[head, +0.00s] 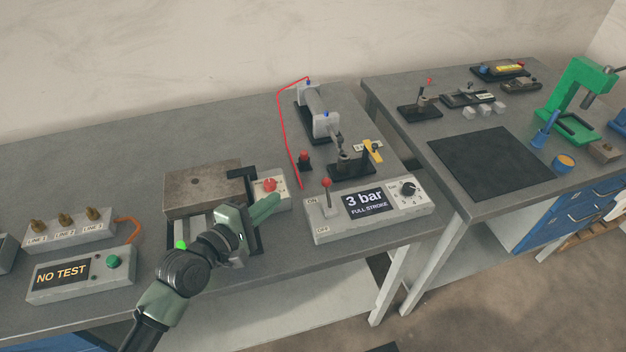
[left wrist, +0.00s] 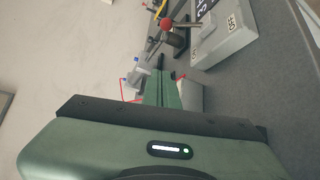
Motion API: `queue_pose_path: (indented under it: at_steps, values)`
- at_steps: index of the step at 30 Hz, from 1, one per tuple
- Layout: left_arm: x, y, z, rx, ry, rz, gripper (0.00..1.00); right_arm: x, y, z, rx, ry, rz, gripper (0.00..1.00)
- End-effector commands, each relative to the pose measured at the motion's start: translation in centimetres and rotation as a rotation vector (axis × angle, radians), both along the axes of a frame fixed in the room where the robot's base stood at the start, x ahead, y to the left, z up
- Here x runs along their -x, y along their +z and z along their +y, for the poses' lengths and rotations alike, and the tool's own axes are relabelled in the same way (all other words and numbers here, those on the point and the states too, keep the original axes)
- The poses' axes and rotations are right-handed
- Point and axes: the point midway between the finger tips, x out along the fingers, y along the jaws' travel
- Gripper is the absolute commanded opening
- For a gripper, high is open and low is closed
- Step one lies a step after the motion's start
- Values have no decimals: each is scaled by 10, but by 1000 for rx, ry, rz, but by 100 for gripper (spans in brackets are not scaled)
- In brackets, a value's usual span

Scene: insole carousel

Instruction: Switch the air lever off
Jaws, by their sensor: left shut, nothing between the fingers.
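The air lever (head: 328,197) is a metal stalk with a red ball knob on the left end of a pale control box (head: 385,224). Its plate reads ON at the back and OFF at the front. The knob stands up toward the ON end. The box display reads "3 bar FULL STROKE". My left gripper (head: 266,206) is shut and empty, left of the box and apart from the lever.
A small box with a red button (head: 270,185) lies just behind my left fingers. A metal block (head: 203,188) stands to the left. A cylinder rig (head: 319,112) with a red hose is behind the lever. Bare bench lies between my fingers and the control box.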

Motion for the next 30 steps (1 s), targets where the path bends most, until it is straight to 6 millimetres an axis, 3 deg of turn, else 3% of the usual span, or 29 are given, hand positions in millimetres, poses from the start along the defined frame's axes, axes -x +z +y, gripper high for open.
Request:
queue_pose_path:
  at_steps: [17, 21, 30]
  values:
    - [-102, -23, -67, -2, -1, -3, 0, 5, 9, -2, 3, -1, 8, 36]
    - [-87, -14, -80, 1, -1, 1, 0, 6, 28, -2, 3, -1, 10, 36]
    - [-73, -13, -91, -1, 1, 0, 0, 7, 36, -1, 1, 1, 10, 36]
